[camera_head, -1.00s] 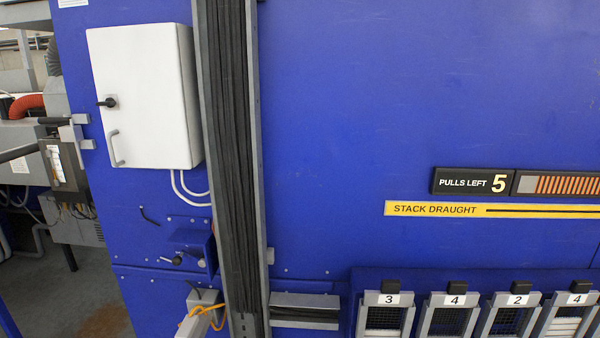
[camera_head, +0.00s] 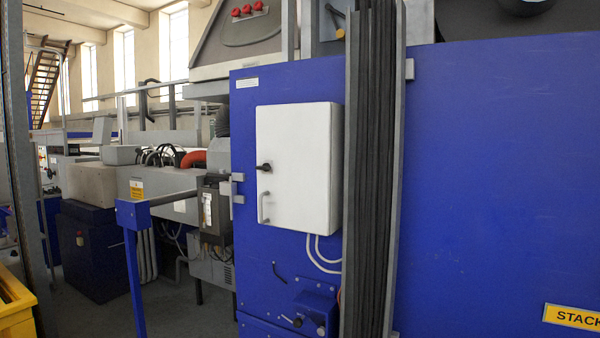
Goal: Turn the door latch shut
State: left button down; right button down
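A small black latch handle (camera_head: 264,167) sits at the door's left edge and points roughly sideways to the left. A grey pull handle (camera_head: 265,207) is below the latch. Neither of my grippers is in the view.
A dark ribbed vertical strip (camera_head: 372,170) runs just right of the cabinet. A blue post and rail (camera_head: 132,216) stand to the left. A yellow bin (camera_head: 14,305) is at the lower left. Grey floor (camera_head: 185,310) shows between them.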

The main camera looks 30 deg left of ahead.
aim_at(265, 167)
jog(key=i+j, duration=0.1)
jog(key=j, duration=1.2)
jog(key=i+j, duration=0.15)
jog(key=j, duration=1.15)
jog(key=j+z, duration=0.3)
jog(key=i+j+z, duration=0.1)
jog(key=j+z, duration=0.15)
jog(key=j, duration=0.05)
